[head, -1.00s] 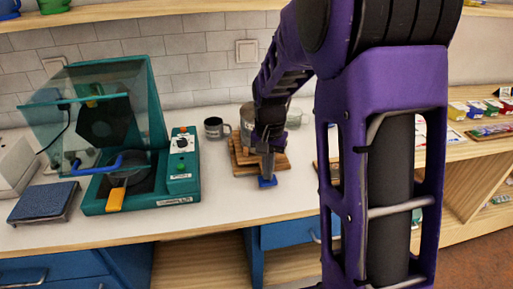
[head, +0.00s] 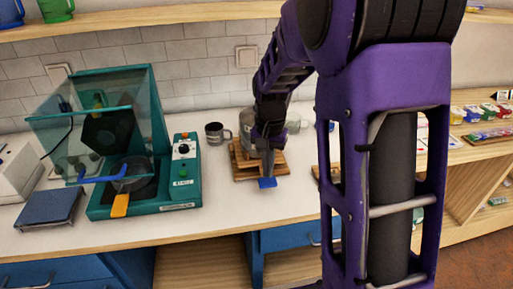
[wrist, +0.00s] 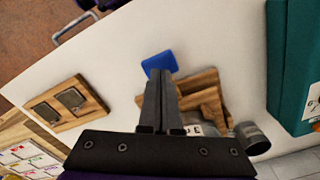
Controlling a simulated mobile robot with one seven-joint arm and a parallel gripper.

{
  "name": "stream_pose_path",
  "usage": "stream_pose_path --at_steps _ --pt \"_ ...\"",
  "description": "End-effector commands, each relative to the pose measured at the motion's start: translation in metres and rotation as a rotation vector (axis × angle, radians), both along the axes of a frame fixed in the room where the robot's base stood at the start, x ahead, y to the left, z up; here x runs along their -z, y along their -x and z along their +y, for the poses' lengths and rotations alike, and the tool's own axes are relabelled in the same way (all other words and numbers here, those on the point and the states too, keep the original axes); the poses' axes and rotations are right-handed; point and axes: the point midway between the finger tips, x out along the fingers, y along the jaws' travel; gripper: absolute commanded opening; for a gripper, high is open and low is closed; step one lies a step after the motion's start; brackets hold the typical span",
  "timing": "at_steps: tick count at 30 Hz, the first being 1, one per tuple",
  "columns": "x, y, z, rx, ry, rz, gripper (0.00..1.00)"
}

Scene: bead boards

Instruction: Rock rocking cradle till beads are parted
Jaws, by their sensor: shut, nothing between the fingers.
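The rocking cradle (head: 246,172) is a stepped wooden piece on the white counter, with a blue tab (head: 267,183) at its near end. In the wrist view, the wooden cradle (wrist: 207,101) lies beside and partly behind my fingers, and the blue tab (wrist: 160,63) shows at their tips. My gripper (head: 266,160) is shut and empty, pointing down over the tab end of the cradle. In the wrist view, my gripper (wrist: 160,74) overlaps the tab's edge; I cannot tell whether it touches. I cannot make out any beads.
A grey mug (head: 217,133) stands behind the cradle. A teal machine (head: 181,166) with a clear hood and an orange-handled pan (head: 120,204) is to the left. A wooden board with two dark insets (wrist: 70,100) lies on the cradle's other side. Bare counter lies in front.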

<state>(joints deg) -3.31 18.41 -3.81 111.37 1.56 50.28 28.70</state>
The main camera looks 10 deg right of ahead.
Motion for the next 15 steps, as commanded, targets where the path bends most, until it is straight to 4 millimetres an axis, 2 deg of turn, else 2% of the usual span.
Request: stream_pose_path --at_steps 8,15 --pt "0.005 0.0 0.0 0.0 0.0 0.0 0.0" --pt "0.021 0.0 0.0 0.0 0.0 0.001 0.0"
